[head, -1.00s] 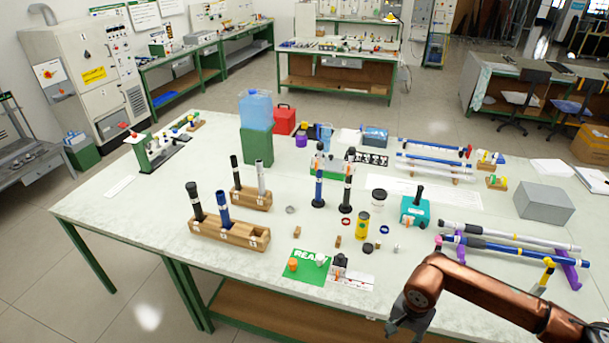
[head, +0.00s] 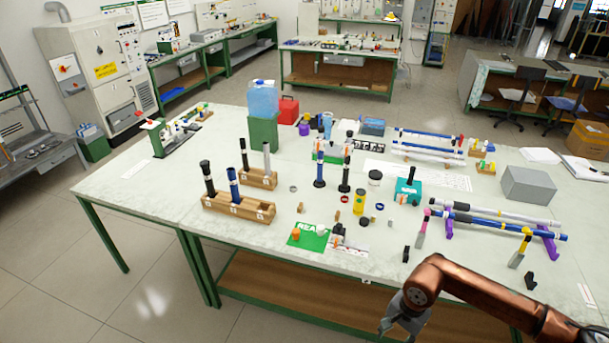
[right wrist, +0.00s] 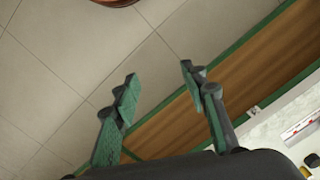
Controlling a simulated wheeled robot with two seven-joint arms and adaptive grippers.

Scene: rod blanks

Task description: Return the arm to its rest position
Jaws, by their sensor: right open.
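My right arm (head: 470,290) comes in from the lower right of the head view. Its gripper (head: 388,328) hangs at the bottom, in front of the table's front edge and apart from the things on the table. In the right wrist view the two green fingers of the right gripper (right wrist: 158,76) stand apart with nothing between them. Floor tiles and the table's brown lower shelf show behind them. My left arm and gripper are not in view.
The white table (head: 130,180) holds wooden blocks (head: 234,209) with upright rods, a green mat (head: 312,240), a grey box (head: 529,186) and rods lying on purple supports (head: 549,244). The open floor (head: 110,310) lies at left front.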

